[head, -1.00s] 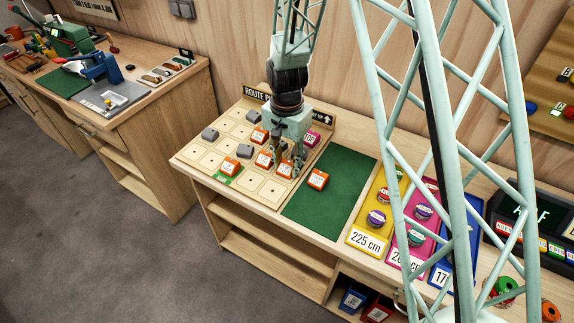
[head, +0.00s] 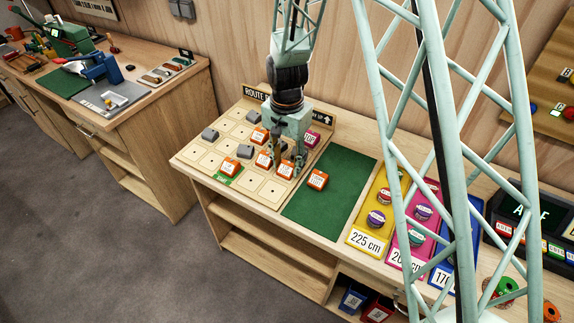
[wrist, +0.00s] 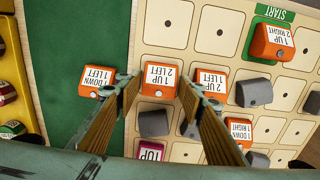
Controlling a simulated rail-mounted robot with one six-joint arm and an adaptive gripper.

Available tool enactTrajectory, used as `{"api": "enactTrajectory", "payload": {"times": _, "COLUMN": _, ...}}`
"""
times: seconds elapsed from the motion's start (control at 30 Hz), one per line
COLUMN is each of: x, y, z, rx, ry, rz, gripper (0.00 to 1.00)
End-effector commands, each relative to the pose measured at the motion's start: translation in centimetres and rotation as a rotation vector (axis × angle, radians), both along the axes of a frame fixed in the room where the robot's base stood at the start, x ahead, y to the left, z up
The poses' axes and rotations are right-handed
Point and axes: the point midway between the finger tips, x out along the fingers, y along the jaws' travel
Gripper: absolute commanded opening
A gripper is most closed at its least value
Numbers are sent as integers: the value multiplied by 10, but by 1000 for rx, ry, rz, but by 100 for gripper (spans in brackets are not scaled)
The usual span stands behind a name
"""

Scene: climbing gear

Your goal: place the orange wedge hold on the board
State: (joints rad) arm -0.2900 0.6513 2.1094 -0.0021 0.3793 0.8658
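Several orange holds with white labels look alike. The one marked "1 UP 2 LEFT" (wrist: 161,78) sits on the pale board (head: 205,176), between my fingers in the wrist view. My gripper (wrist: 157,92) is open, one finger at each side of this hold with a gap on both sides. In the head view, my gripper (head: 287,160) stands over the board's right part. Another orange hold, "1 DOWN 1 LEFT" (wrist: 97,80), is on the green mat (head: 327,205) beside the board. Whether any finger touches a hold cannot be told.
Close to my fingers are a "2 UP 1 LEFT" orange hold (wrist: 209,83), grey blocks (wrist: 154,121) and a pink "TOP" hold (wrist: 150,152). An orange hold (wrist: 272,42) lies on the green START square. Coloured trays (head: 366,238) stand right of the mat.

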Motion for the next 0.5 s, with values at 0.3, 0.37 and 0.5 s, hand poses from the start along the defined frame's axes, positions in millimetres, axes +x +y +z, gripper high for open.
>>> {"api": "enactTrajectory", "payload": {"times": 0.3, "x": 1, "y": 0, "z": 36, "rx": 1, "ry": -3, "rz": 0, "gripper": 36}}
{"api": "enactTrajectory", "payload": {"times": 0.37, "x": 0, "y": 0, "z": 44, "rx": 1, "ry": -2, "rz": 0, "gripper": 36}}
{"api": "enactTrajectory", "payload": {"times": 0.5, "x": 1, "y": 0, "z": 62, "rx": 1, "ry": -3, "rz": 0, "gripper": 36}}
